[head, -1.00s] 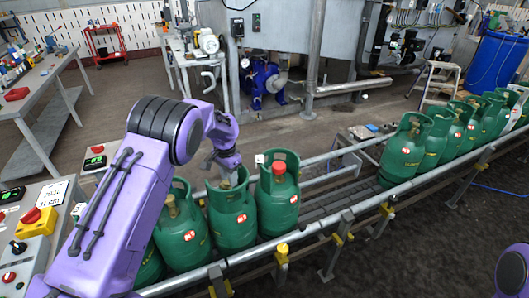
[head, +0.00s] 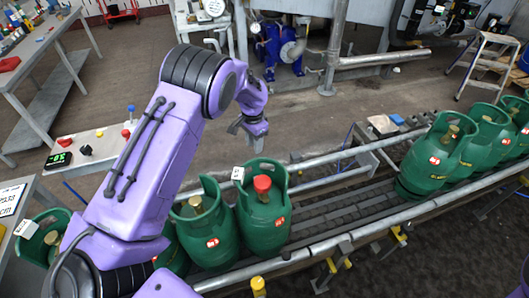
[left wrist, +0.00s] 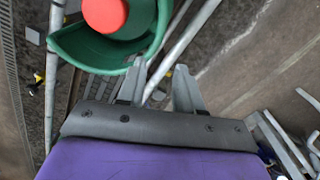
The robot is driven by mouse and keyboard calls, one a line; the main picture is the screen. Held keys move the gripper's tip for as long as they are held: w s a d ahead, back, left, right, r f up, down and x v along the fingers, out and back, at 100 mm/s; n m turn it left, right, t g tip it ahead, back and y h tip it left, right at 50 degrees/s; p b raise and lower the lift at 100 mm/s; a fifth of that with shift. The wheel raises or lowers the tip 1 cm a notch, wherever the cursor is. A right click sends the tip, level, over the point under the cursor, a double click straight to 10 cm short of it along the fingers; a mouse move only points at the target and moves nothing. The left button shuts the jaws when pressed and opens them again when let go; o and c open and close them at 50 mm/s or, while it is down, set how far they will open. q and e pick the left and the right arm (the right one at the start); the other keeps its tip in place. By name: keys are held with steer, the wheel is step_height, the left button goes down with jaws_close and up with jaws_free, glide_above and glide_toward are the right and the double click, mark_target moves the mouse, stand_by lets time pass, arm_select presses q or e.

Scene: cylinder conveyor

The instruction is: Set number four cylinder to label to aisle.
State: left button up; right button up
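A green cylinder with a red cap (head: 266,222) stands upright on the conveyor (head: 345,212), with a small white tag (head: 238,174) at its collar. Its red cap (left wrist: 105,12) and green collar (left wrist: 92,50) show at the top of the left wrist view. My left gripper (head: 252,140) hangs just behind and above this collar. In the left wrist view its two fingers (left wrist: 160,78) are apart with nothing between them, beside the collar. Whether they touch it I cannot tell. The tag marks are too small to read. My right gripper is out of view.
A green cylinder with a brass valve (head: 208,236) stands directly left of the red-capped one. Another tagged cylinder (head: 45,245) is at far left, partly behind my arm. Several cylinders (head: 433,160) stand at right, past a bare conveyor stretch. Rails (head: 330,178) run along the conveyor.

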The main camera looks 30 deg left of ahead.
mark_target(251, 160)
arm_select(q)
steer(key=f, duration=0.1)
steer(key=s+f+p, duration=0.1)
steer(key=f, duration=0.2)
steer(key=shift+s+a, duration=0.2)
steer(key=shift+s, duration=0.1)
step_height(251, 160, down, 6)
steer(key=shift+d+p, duration=0.1)
steer(key=shift+p, duration=0.55)
steer(key=shift+s+r, duration=0.4)
jaws_close()
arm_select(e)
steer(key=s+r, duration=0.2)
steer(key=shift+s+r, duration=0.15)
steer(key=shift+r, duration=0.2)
